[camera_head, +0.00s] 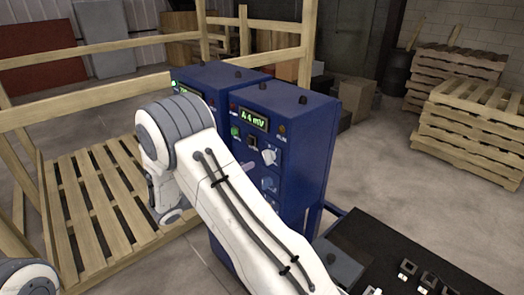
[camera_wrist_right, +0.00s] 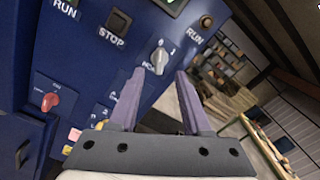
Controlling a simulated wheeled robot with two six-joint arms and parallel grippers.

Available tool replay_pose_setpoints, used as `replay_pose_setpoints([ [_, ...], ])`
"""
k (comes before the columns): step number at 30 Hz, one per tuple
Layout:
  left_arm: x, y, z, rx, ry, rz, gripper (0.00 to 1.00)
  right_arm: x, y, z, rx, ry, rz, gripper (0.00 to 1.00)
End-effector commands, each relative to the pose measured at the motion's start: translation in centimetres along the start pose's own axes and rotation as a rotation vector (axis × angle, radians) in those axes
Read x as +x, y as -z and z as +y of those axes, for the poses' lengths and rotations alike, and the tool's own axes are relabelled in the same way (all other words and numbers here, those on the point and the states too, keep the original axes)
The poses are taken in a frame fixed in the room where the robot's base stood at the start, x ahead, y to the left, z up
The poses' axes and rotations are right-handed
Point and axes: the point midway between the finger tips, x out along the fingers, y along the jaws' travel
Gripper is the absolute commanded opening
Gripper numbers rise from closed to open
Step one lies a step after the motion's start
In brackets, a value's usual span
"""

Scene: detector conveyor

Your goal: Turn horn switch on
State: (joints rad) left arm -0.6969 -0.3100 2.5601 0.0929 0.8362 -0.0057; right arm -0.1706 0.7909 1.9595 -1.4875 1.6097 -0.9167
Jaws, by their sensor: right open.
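The horn switch is a pale rotary knob (camera_wrist_right: 158,57) on the blue control box's front panel; its printed label is partly legible in the right wrist view. A pale knob on the same panel also shows in the head view (camera_head: 270,157). My right gripper (camera_wrist_right: 160,74) is open, with its two purple fingers pointing at the panel and the knob between and just beyond the tips. I cannot tell whether they touch it. In the head view only a bit of purple finger (camera_head: 248,168) shows past my white arm. My left gripper is out of view.
A black switch marked STOP (camera_wrist_right: 115,25) and a red knob (camera_wrist_right: 50,101) are close by on the blue panels. Two blue boxes stand side by side; the nearer (camera_head: 300,115) has a lit display. Wooden rails and pallets (camera_head: 465,125) surround the area.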

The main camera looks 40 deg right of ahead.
Motion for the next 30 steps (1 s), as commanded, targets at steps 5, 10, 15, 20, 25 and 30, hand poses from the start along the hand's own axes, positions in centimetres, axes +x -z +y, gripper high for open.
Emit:
replay_pose_setpoints([
  [5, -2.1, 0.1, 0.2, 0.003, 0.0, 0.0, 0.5, 3.6, -0.2, -0.4, -0.001, 0.004, 0.006, 0.49],
  [10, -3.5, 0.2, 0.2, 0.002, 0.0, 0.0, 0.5, 6.4, -0.2, -0.3, 0.001, 0.002, 0.005, 0.49],
  [15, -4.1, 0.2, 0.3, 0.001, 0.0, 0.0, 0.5, 8.0, -0.1, -0.1, 0.002, -0.001, 0.004, 0.49],
  [20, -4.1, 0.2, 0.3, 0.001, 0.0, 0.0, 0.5, 8.3, 0.1, 0.0, 0.003, -0.002, 0.004, 0.49],
  [25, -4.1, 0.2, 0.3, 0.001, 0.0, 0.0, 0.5, 8.3, 0.1, 0.0, 0.003, -0.002, 0.004, 0.49],
  [30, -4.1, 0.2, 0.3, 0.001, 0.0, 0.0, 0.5, 8.3, 0.1, 0.0, 0.003, -0.002, 0.004, 0.0],
])
